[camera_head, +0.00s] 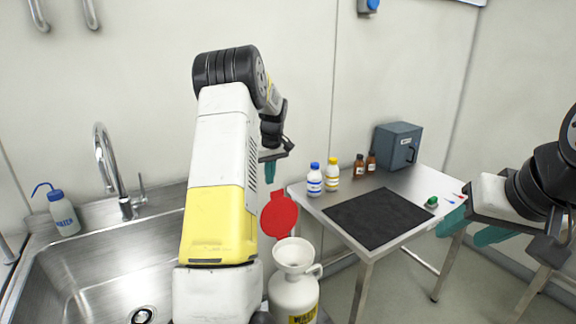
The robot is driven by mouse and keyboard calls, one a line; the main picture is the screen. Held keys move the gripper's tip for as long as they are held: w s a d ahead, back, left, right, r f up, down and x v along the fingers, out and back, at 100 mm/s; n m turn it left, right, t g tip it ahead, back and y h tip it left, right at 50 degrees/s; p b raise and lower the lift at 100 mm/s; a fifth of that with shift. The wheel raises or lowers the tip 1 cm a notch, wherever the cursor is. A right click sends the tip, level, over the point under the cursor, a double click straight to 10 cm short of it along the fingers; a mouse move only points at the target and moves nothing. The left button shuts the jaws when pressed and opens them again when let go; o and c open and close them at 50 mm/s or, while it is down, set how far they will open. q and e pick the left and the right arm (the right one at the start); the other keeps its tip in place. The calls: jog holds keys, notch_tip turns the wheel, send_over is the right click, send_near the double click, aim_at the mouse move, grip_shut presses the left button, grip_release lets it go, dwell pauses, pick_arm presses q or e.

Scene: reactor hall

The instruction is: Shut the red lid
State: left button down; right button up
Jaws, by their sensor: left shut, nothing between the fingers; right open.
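The red lid (279,214) is a round disc that stands raised, nearly upright, behind the wide funnel mouth (294,254) of a white waste jug (293,294). The funnel mouth is uncovered. My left gripper (269,172) is above and slightly left of the lid, apart from it, with its teal fingers shut and pointing down. Part of it is hidden behind my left arm. My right gripper (466,228) is at the far right, in front of the table's right side, with its teal fingers open and empty. The lower part of the jug is cut off by the picture edge.
A steel sink (60,290) with a tap and a wash bottle (62,213) is at left. A steel table (310,197) at right holds a black mat (377,217), blue-capped (314,180) and yellow-capped (332,175) bottles, brown bottles (359,165) and a grey box (398,146).

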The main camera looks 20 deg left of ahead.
pick_arm(q)
jog(key=s+d, duration=0.1)
jog(key=s+d+f, duration=0.1)
jog(key=shift+s+d, duration=0.25)
jog(key=shift+d, duration=0.1)
dwell(0.4)
